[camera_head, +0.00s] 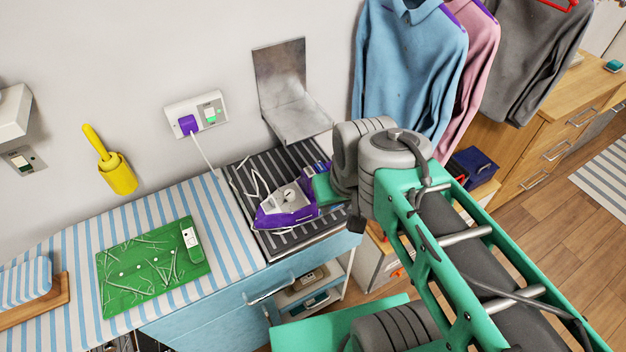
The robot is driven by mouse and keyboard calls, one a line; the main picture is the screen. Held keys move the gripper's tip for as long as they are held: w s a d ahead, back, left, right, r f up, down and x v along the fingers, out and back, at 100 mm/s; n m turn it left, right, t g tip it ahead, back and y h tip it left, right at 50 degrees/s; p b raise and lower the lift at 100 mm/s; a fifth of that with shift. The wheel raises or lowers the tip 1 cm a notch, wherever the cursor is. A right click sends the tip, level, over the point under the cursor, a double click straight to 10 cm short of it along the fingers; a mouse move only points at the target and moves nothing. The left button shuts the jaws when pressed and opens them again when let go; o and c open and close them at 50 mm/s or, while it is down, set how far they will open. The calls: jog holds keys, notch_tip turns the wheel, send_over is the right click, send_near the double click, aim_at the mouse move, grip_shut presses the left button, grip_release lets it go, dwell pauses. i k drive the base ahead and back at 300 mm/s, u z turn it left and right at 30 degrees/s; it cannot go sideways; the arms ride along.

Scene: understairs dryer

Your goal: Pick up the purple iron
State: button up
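The purple iron (268,219) with a grey-white top rests on a dark ridged mat (258,172) at the right end of the counter. Its white cord lies loosely on the mat and rises to a purple plug (188,124) in the wall socket. My arm reaches in from the lower right. My gripper (322,190), a green part at the arm's end, is right beside the iron's right side and covers some of it. The fingers are not clearly seen, so I cannot tell whether they touch the iron or are open.
A metal bracket (291,112) stands behind the mat. Shirts (408,65) hang close behind my arm. A green board (150,268) lies on the striped counter cover (225,245) at left. A yellow holder (118,174) is on the wall. Open shelves (312,290) are below.

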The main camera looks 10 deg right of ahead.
aim_at(303, 210)
jog(key=u, duration=0.6)
jog(key=k, duration=0.75)
jog(key=u, duration=0.5)
jog(key=i, duration=0.4)
jog(key=z, duration=0.05)
